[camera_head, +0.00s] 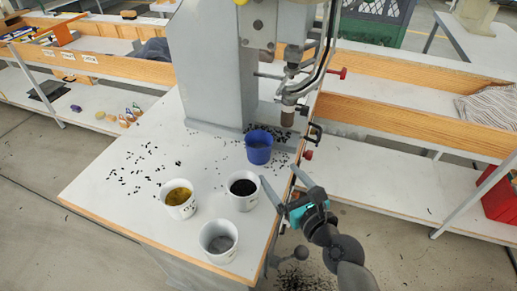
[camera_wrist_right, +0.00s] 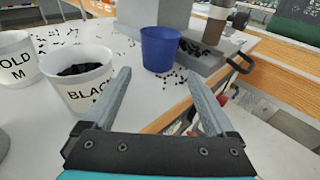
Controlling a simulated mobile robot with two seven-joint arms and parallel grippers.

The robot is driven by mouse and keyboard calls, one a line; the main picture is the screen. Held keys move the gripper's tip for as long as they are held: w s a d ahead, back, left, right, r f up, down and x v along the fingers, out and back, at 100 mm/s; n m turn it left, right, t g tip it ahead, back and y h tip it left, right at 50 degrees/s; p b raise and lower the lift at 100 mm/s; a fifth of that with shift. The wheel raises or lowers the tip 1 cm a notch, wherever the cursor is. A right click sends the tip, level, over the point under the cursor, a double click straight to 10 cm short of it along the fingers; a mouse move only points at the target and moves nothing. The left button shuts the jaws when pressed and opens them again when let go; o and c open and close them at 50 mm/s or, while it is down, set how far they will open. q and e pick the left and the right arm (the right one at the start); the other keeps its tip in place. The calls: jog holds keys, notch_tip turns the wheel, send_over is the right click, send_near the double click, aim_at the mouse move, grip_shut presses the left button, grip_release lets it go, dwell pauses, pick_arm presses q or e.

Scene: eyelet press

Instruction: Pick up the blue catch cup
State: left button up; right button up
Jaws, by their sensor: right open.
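The blue catch cup (camera_head: 258,149) stands upright on the white table beside the press base, below and left of the press head. It also shows in the right wrist view (camera_wrist_right: 160,50), ahead of and between the fingers but apart from them. My right gripper (camera_head: 281,184) is open and empty over the table's right edge, in front of the cup; its two fingers spread wide in the wrist view (camera_wrist_right: 163,88). My left gripper is not in view.
A white cup of black pieces (camera_head: 243,204) stands close left of my right gripper; it is labelled BLACK. White cups with gold (camera_head: 181,212) and grey (camera_head: 218,254) contents stand farther left. Small black pieces lie scattered around. The press (camera_head: 217,70) rises behind the cup.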

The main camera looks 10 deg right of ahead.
aim_at(264, 157)
jog(key=x, duration=0.4)
jog(key=shift+w+a, duration=0.1)
jog(key=shift+w, duration=0.1)
jog(key=shift+b+x, duration=0.85)
jog(key=shift+x, duration=1.75)
jog(key=shift+a, duration=0.1)
jog(key=c, duration=1.1)
